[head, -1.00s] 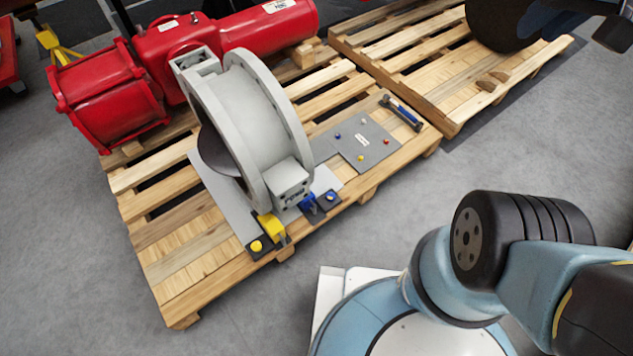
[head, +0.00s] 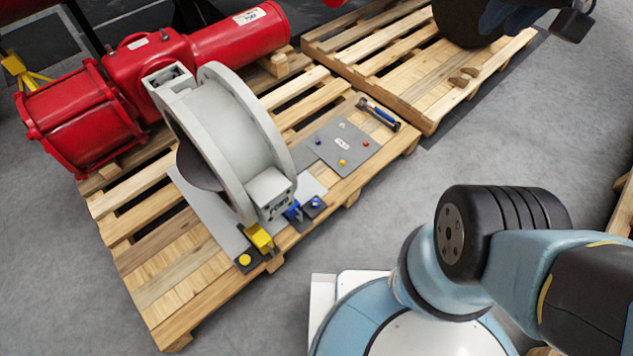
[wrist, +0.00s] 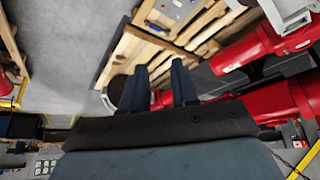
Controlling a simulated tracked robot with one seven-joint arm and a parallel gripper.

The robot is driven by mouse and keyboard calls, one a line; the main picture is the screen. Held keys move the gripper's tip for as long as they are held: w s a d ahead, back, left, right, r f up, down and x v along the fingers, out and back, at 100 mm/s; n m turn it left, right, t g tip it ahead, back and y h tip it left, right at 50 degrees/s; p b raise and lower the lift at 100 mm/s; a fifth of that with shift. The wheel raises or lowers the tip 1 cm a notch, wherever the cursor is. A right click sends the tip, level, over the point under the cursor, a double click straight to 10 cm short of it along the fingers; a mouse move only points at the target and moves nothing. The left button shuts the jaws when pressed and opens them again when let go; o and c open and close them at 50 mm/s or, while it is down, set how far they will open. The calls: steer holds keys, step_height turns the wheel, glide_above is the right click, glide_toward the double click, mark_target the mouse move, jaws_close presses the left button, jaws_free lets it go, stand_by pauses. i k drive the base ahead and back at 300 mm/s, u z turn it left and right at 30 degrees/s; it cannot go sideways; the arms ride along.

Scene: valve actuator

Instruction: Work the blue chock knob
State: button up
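The blue chock knob (head: 315,202) sits on a small dark block at the pallet's front edge, in the head view. A blue chock (head: 293,211) is beside it, at the foot of the grey valve ring (head: 235,130). A yellow chock (head: 259,237) and yellow knob (head: 245,260) are to its left. I cannot make out the blue knob in the wrist view. The gripper is away from the chocks.
The wooden pallet (head: 155,285) also holds a red actuator (head: 160,70), a grey plate with several small coloured pins (head: 342,150) and a blue-handled tool (head: 378,115). A second pallet (head: 415,85) is behind right. Grey floor (head: 60,260) is clear in front.

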mark_target(315, 203)
steer(key=z, duration=1.5)
steer(key=k, duration=1.1)
steer(key=u, duration=1.75)
steer(key=i, duration=0.5)
steer(key=u, duration=0.15)
